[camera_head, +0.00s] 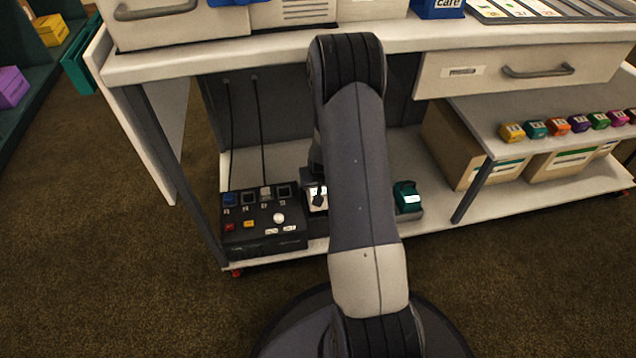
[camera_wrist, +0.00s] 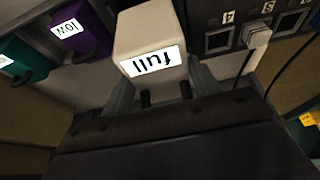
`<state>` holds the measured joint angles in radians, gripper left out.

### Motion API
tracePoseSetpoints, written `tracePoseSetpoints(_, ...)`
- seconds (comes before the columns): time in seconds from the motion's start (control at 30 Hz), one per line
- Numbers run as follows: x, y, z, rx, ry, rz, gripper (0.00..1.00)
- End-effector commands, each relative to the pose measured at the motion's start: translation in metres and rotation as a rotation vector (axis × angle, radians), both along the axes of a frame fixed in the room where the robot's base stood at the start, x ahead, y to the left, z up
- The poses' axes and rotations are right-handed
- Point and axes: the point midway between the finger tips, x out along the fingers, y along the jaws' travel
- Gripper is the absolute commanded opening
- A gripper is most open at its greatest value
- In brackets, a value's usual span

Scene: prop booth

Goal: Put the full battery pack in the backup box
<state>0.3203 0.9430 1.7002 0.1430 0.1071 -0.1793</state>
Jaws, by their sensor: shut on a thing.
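The full battery pack (camera_wrist: 150,32) is cream-white, with a "full" label that appears upside down in the wrist view. My gripper (camera_wrist: 163,88) is shut on it, one grey finger on each side. In the head view my arm hides most of the gripper, and a small white part of the pack (camera_head: 313,191) shows left of the arm, over the low shelf beside the black console. I cannot read any label naming the backup box; cardboard boxes (camera_head: 478,172) with label strips stand on the low shelf at the right.
A purple pack labelled "low" (camera_wrist: 82,30) and a green pack (camera_wrist: 22,62) sit beside the held pack. The black console (camera_head: 262,240) has buttons, numbered sockets and cables. Several small coloured blocks (camera_head: 536,129) line the middle shelf. The floor in front is clear.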

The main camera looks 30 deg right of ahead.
Motion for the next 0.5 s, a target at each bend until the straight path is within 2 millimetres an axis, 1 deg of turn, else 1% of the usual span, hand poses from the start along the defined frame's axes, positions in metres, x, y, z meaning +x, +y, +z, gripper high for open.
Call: tracePoseSetpoints(0.5, 0.001, 0.000, -0.015, -0.001, -0.003, 0.000, 0.10)
